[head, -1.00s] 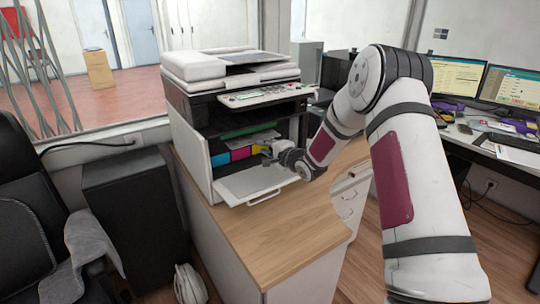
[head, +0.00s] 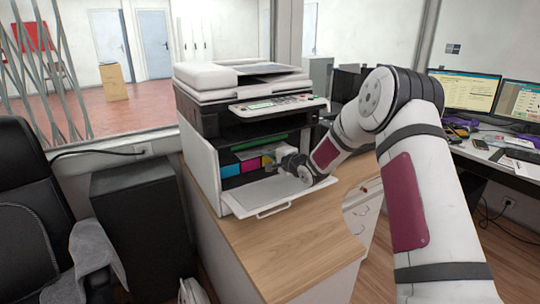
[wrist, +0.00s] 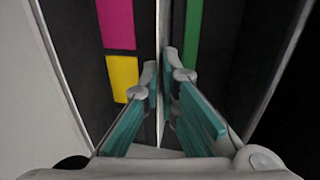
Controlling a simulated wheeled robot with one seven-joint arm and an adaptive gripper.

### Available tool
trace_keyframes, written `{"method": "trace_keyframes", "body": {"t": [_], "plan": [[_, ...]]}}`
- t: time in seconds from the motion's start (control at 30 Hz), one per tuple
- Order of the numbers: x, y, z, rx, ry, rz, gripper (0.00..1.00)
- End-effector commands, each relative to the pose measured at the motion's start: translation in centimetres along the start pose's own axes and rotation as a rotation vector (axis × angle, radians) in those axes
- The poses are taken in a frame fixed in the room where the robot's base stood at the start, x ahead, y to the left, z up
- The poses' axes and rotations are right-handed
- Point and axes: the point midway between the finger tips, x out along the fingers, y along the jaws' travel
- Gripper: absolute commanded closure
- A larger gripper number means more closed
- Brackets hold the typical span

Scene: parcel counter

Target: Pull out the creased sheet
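The creased sheet (head: 274,145) shows as a pale grey patch inside the printer (head: 253,135), above the coloured cartridges and partly hidden by my gripper. In the wrist view the sheet (wrist: 164,30) is a thin pale strip, seen nearly edge-on, running between the fingers. My gripper (wrist: 161,75) has its fingertips brought close together on either side of this strip, and it looks shut on the sheet. In the head view my gripper (head: 285,160) is at the printer's open front, over the lowered front cover. The fingertips are too small to make out there.
The lowered front cover (head: 262,193) with its handle juts out below my gripper. A green bar (head: 262,141) runs across the opening above the cyan, magenta and yellow cartridges (head: 250,165). The wooden counter top (head: 290,240) is bare in front.

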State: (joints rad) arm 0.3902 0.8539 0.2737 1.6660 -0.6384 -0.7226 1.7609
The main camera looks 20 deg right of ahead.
Motion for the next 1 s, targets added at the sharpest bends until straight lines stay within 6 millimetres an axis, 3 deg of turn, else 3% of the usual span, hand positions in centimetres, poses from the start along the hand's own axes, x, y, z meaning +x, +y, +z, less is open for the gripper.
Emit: {"method": "trace_keyframes", "body": {"t": [0.33, 1.0], "plan": [[-0.6, 0.1, 0.0, 0.0, 0.0, 0.003, 1.0], [-7.8, 1.3, -0.1, 0.002, 0.001, 0.005, 1.0]]}}
